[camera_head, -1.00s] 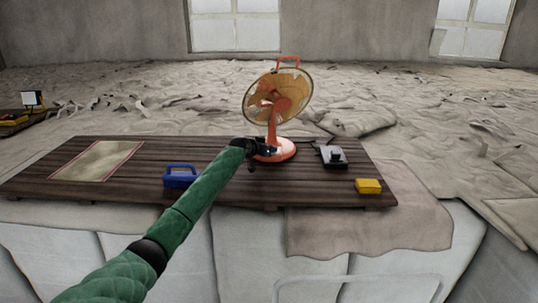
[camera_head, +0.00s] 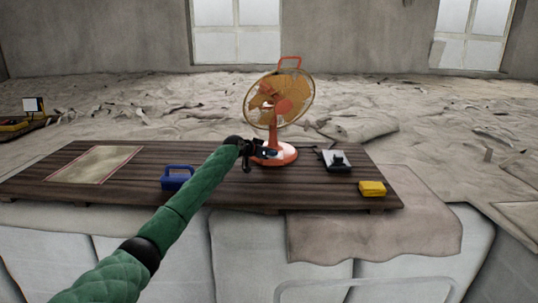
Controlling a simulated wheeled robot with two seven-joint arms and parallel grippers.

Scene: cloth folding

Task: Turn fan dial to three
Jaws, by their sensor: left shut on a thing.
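An orange desk fan (camera_head: 279,102) with a round yellowish grille and a top handle stands upright on the dark wooden board. Its round orange base (camera_head: 287,155) carries the dial area, which my gripper covers, so the dial and its setting cannot be read. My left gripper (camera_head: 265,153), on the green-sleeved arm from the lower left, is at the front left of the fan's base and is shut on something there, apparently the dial. My right gripper is not in view.
A blue handled object (camera_head: 176,178) stands left of my forearm. A black and grey device (camera_head: 336,161) and a yellow box (camera_head: 372,188) lie to the fan's right. A framed flat panel (camera_head: 95,164) lies at the board's left.

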